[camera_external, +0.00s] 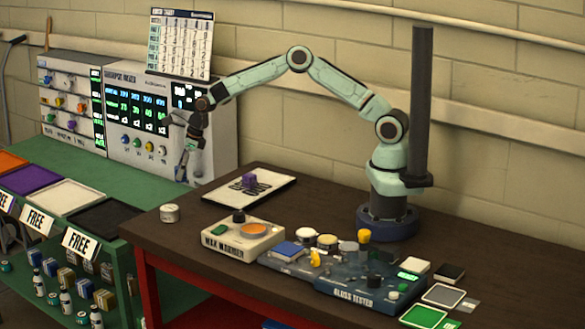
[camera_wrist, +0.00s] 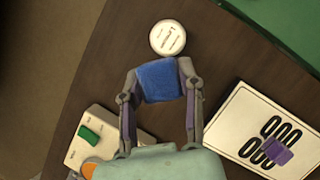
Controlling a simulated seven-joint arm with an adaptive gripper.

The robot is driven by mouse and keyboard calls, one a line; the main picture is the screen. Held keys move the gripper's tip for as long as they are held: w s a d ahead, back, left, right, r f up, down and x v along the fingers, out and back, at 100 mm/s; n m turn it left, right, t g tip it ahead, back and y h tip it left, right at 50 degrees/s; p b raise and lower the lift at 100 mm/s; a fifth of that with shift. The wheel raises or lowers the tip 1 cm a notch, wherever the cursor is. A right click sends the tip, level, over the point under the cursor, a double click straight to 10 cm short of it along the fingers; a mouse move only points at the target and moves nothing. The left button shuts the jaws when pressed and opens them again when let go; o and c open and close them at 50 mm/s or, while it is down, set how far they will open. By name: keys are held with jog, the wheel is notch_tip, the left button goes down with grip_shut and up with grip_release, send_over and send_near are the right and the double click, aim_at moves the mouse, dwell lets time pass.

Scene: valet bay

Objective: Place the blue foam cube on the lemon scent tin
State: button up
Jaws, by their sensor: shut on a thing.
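The blue foam cube (camera_wrist: 160,82) is held between the fingertips of my gripper (camera_wrist: 159,76) in the wrist view. My gripper (camera_external: 184,170) is raised above the far left end of the dark table in the external view, and I cannot make out the cube there. A small round tin with a pale lid (camera_wrist: 167,38), which I take for the lemon scent tin, lies just past the cube in the wrist view. It also shows near the table's left corner in the external view (camera_external: 169,213). Its label is too small to read. Nothing is on its lid.
A white board (camera_external: 248,188) bearing a purple block (camera_external: 249,181) lies behind the tin. A warmer box (camera_external: 243,243) stands to its right, followed by trays of containers. A green shelf (camera_external: 85,185) with coloured mats adjoins the table at left. Bare tabletop surrounds the tin.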

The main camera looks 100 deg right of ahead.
send_over(164, 208)
jog(key=s, duration=0.2)
notch_tip(164, 208, down, 5)
jog(key=shift+w+r, duration=0.1)
jog(key=shift+w, duration=0.05)
jog(key=shift+w+f, duration=0.1)
jog(key=shift+f, duration=1.5)
jog(key=o, duration=0.8)
jog(key=shift+f, duration=0.15)
